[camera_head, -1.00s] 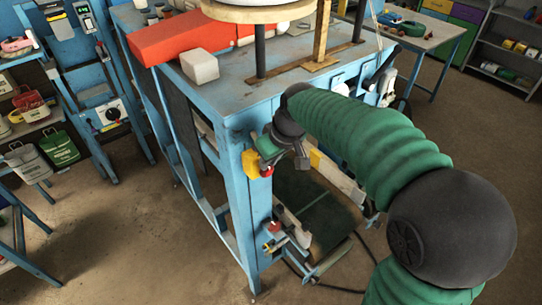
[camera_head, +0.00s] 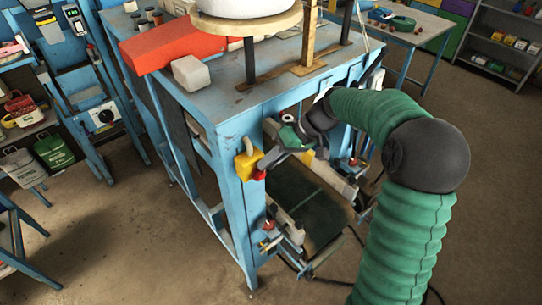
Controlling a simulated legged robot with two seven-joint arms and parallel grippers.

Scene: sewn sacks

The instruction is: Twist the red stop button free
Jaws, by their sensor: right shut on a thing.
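The red stop button (camera_head: 259,175) sticks out of a yellow box (camera_head: 244,165) on the front corner leg of the blue workbench. My right gripper (camera_head: 263,167) reaches in from the right, and its dark fingers are shut on the red button. The fingers cover part of the button, so its turn angle cannot be told. My left gripper is not in view.
The blue workbench (camera_head: 215,98) carries a red wedge-shaped piece (camera_head: 170,45), a pale block (camera_head: 193,74) and a round wooden platform. A dark green belt (camera_head: 295,200) and a lower clamp fitting stand below the button.

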